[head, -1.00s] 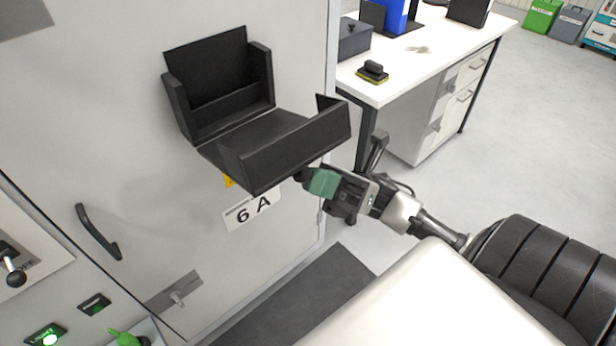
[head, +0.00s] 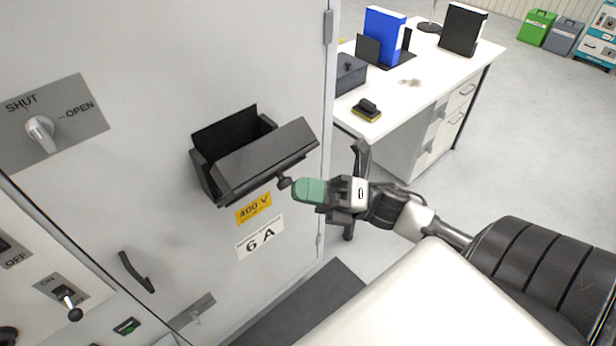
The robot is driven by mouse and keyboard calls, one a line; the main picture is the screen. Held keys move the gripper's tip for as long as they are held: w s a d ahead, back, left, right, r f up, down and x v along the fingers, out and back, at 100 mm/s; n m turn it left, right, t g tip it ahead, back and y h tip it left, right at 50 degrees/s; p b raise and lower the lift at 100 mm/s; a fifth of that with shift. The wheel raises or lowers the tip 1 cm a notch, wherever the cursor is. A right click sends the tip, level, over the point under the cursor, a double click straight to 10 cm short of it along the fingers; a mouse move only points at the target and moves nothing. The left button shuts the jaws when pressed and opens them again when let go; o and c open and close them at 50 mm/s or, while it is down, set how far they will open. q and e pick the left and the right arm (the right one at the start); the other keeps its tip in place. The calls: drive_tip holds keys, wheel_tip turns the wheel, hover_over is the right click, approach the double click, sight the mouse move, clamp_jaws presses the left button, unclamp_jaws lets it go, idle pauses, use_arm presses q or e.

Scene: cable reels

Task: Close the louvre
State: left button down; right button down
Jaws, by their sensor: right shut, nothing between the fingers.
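The louvre (head: 268,155) is a black hinged flap in a black frame on the grey cabinet door. It stands tilted outward, partly open, with a gap at its top showing the dark inside. My right gripper (head: 290,186) is at the flap's lower right, its fingers shut and empty. The dark fingertip is close beneath the flap's lower edge; I cannot tell if it touches. My left gripper is not in view.
Above left is a rotary knob (head: 41,131) marked SHUT and OPEN. A door handle (head: 137,272) and a toggle switch (head: 68,300) are lower left. A white desk (head: 420,85) with binders stands behind my right arm.

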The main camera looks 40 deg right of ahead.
sight(286, 134)
drive_tip(key=w+r+m+h+p, duration=0.1)
drive_tip(key=w+r+m+p, duration=0.1)
drive_tip(key=p, duration=0.1)
drive_tip(key=w+r+m+h+p, duration=0.1)
drive_tip(key=w+r+h+p, duration=0.1)
drive_tip(key=w+r+m+h+p, duration=0.1)
drive_tip(key=w+r+m+p, duration=0.1)
drive_tip(key=p, duration=0.1)
drive_tip(key=shift+w+a+r+m+p, duration=0.15)
drive_tip(key=shift+w+a+m+p, duration=0.1)
drive_tip(key=shift+m+p, duration=0.1)
drive_tip(key=shift+w+a+r+p, duration=0.15)
drive_tip(key=shift+w+p, duration=0.35)
drive_tip(key=shift+w, duration=0.6)
drive_tip(key=shift+r, duration=0.1)
